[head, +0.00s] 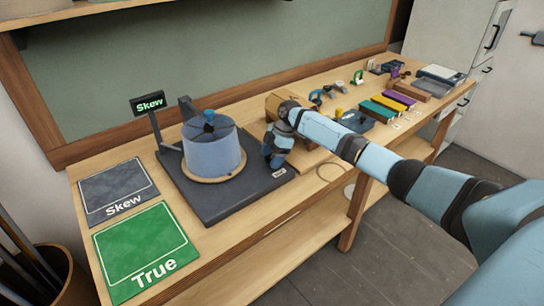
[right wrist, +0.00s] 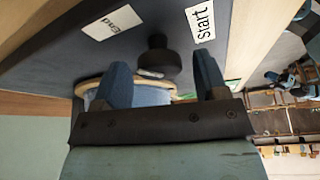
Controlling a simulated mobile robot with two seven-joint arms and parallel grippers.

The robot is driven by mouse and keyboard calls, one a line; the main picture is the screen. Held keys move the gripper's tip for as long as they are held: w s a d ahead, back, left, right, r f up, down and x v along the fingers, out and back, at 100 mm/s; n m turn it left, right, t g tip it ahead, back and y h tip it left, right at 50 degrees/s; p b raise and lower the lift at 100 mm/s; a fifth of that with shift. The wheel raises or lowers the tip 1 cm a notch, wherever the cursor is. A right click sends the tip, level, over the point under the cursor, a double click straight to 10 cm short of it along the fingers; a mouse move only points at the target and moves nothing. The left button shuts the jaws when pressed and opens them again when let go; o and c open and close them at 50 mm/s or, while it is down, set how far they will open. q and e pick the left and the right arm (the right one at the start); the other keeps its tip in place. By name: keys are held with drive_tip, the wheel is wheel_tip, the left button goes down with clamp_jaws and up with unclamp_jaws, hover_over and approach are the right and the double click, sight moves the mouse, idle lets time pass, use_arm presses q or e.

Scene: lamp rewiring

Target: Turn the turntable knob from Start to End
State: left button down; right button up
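The turntable has a round wooden plate (head: 236,176) on a dark square base (head: 205,205), with a translucent blue drum on it. The black knob (right wrist: 157,60) shows in the right wrist view, near the white Start label (right wrist: 201,22) and the End label (right wrist: 113,23). My right gripper (head: 274,160) is at the right part of the base, beside the drum, and hides the knob in the head view. In the right wrist view its fingers (right wrist: 164,82) are apart, with the knob between and beyond them and no contact visible. The knob's setting cannot be told. My left gripper is out of view.
A small Skew display (head: 149,104) stands behind the base. A grey Skew mat (head: 117,188) and a green True mat (head: 145,245) lie at the left. Coloured blocks (head: 385,105) and tools fill the bench's right part.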

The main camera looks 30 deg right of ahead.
drive_tip(key=w+b+v, duration=0.1)
drive_tip(key=v, duration=1.2)
drive_tip(key=shift+s+r, duration=0.45)
drive_tip(key=shift+s, duration=0.05)
drive_tip(key=shift+s+f, duration=0.1)
